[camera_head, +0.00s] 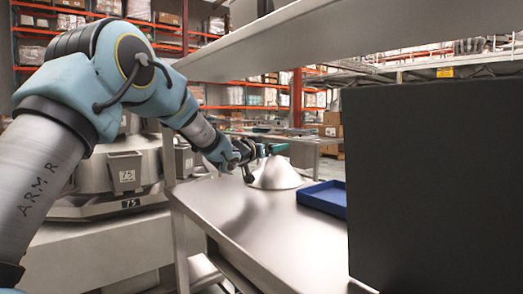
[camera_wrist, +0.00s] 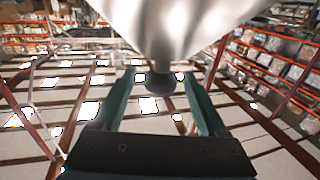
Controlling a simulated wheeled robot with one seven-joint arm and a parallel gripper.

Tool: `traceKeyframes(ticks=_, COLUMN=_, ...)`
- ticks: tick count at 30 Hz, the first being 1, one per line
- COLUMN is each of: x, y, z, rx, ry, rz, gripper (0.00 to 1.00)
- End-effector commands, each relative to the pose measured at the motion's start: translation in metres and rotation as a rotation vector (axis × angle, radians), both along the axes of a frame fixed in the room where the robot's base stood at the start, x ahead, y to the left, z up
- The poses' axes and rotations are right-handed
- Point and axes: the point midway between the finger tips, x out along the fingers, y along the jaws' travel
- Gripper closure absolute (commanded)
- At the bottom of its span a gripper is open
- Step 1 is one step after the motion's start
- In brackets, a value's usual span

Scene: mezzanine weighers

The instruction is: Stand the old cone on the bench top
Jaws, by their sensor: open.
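The cone (camera_head: 277,174) is a shiny metal cone standing on the bench top (camera_head: 262,225), wide base down and narrow end up. In the wrist view the picture is upside down, and the cone (camera_wrist: 185,25) hangs from the top edge with its dark round knob (camera_wrist: 159,83) pointing down. My gripper (camera_head: 275,149) is at the cone's top in the head view and hides the knob there. In the wrist view my gripper (camera_wrist: 160,76) is open, with one teal finger on each side of the knob and a visible gap on both sides.
A blue tray (camera_head: 322,198) lies on the bench right of the cone. A large dark panel (camera_head: 430,190) blocks the right side. A metal shelf (camera_head: 300,42) runs overhead. A weigher with grey buckets (camera_head: 124,172) stands left. The near bench top is clear.

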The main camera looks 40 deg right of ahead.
Motion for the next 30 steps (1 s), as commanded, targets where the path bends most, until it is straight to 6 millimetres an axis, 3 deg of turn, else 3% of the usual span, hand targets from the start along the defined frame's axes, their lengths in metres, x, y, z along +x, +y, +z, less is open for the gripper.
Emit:
traceKeyframes(ticks=6, x=-0.009, y=0.048, z=0.000, rx=-0.001, ry=-0.001, rz=0.002, gripper=0.25)
traceKeyframes(ticks=12, x=-0.015, y=0.076, z=0.000, rx=0.000, ry=0.000, rz=0.002, gripper=0.25)
traceKeyframes(ticks=18, x=-0.017, y=0.086, z=-0.001, rx=-0.001, ry=0.000, rz=0.001, gripper=0.25)
traceKeyframes(ticks=30, x=-0.017, y=0.086, z=-0.001, rx=-0.001, ry=0.000, rz=0.001, gripper=0.25)
